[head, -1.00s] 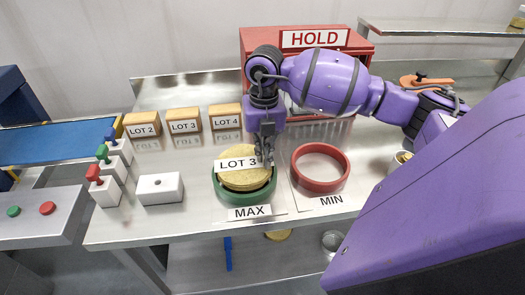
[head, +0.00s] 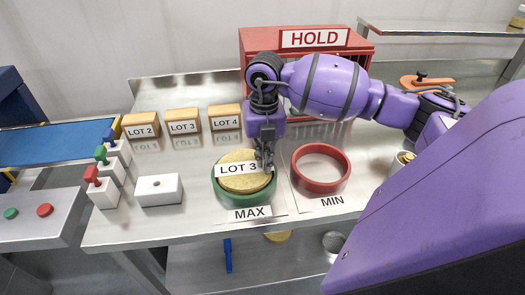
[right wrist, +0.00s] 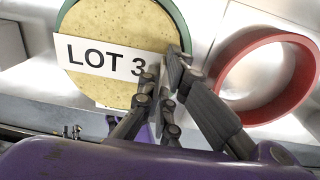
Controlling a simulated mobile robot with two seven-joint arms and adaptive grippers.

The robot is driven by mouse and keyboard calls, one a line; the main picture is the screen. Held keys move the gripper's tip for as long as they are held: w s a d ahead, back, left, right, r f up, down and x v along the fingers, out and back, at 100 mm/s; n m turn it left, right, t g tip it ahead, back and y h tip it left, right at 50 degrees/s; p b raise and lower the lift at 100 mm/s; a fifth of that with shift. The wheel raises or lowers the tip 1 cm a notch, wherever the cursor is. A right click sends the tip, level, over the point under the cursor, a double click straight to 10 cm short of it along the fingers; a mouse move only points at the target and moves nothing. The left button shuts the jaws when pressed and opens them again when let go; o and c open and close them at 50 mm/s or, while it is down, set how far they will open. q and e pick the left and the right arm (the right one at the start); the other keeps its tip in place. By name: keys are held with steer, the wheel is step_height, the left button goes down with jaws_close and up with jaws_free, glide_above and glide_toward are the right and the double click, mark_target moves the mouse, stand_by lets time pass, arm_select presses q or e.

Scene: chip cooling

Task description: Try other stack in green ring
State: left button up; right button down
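The yellow chip stack (head: 245,183) with a white LOT 3 label sits within the green ring (head: 220,194) above the MAX card. It also shows in the right wrist view (right wrist: 115,30), with the green ring (right wrist: 178,22) around its edge. My right gripper (head: 265,158) points down at the stack's right edge. In the right wrist view its fingers (right wrist: 166,75) are close together, pinching near the label's right end; the exact contact is partly hidden. The red ring (head: 343,181) above the MIN card is empty. My left gripper is not in view.
Blocks labelled LOT 2 (head: 141,124), LOT 3 (head: 183,120) and LOT 4 (head: 225,117) stand at the back left. A red HOLD cabinet (head: 254,42) stands behind my right arm. Colored switches and a white box (head: 160,190) are left of the green ring.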

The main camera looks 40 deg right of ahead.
steer(key=shift+f, duration=0.5)
steer(key=c, duration=2.5)
jaws_free()
steer(key=o, duration=0.6)
steer(key=shift+o, duration=0.2)
